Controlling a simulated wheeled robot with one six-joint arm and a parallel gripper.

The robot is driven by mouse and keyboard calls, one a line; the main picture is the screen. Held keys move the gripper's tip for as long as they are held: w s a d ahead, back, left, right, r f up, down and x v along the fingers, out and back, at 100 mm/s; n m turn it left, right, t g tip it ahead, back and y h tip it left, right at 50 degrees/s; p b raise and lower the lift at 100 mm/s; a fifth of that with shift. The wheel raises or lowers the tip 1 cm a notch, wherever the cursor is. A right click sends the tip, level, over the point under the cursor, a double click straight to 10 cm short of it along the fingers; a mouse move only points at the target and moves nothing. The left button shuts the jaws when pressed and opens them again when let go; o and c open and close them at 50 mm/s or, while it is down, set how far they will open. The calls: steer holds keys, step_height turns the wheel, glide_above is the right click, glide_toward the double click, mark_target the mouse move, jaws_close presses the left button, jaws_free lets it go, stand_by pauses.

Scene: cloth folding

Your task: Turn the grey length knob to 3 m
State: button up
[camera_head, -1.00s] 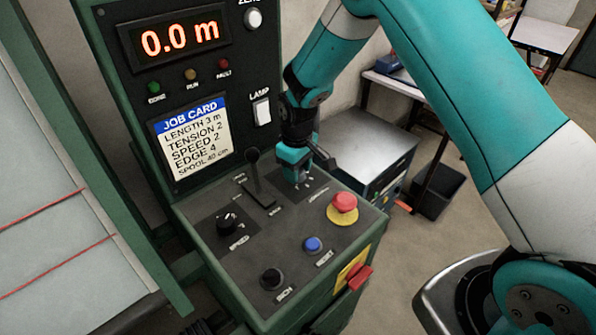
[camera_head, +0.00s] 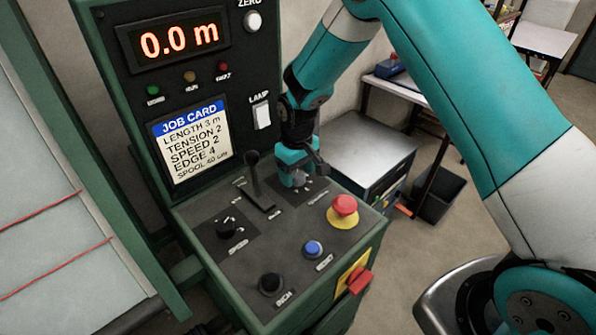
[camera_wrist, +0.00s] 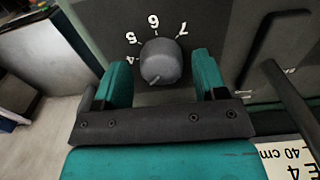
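The grey length knob (camera_wrist: 161,62) sits on the dark panel, with the numbers 4, 5, 6 and 7 showing around it in the wrist view. A pale mark on it points toward the lower left of that view; the numeral there is hidden. In the head view the knob (camera_head: 299,180) is partly covered by my gripper (camera_head: 297,170). My teal fingers are open, one on either side of the knob, with a gap on both sides in the wrist view (camera_wrist: 162,75). The job card (camera_head: 192,140) reads length 3 m.
A black lever (camera_head: 256,178) stands just left of my gripper. A red emergency button (camera_head: 344,206), a blue button (camera_head: 313,248), the speed knob (camera_head: 228,227) and the inch knob (camera_head: 271,282) share the panel. The display (camera_head: 180,40) reads 0.0 m.

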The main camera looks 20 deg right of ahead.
mark_target(297, 174)
step_height(297, 174, up, 17)
steer(key=b, duration=0.3)
steer(key=shift+r+b, duration=0.2)
steer(key=shift+b, duration=0.1)
stand_by(0.4)
steer(key=s+a+r+n+y, duration=0.1)
steer(key=s+a+y, duration=0.1)
steer(key=s, duration=1.2)
steer(key=s+a+r+n+y, duration=0.1)
steer(key=s+a+r+y, duration=0.1)
steer(key=s, duration=1.3)
steer(key=shift+s+a+r+n, duration=0.15)
steer(key=shift+a+r+n, duration=0.05)
steer(key=shift+a+n, duration=0.1)
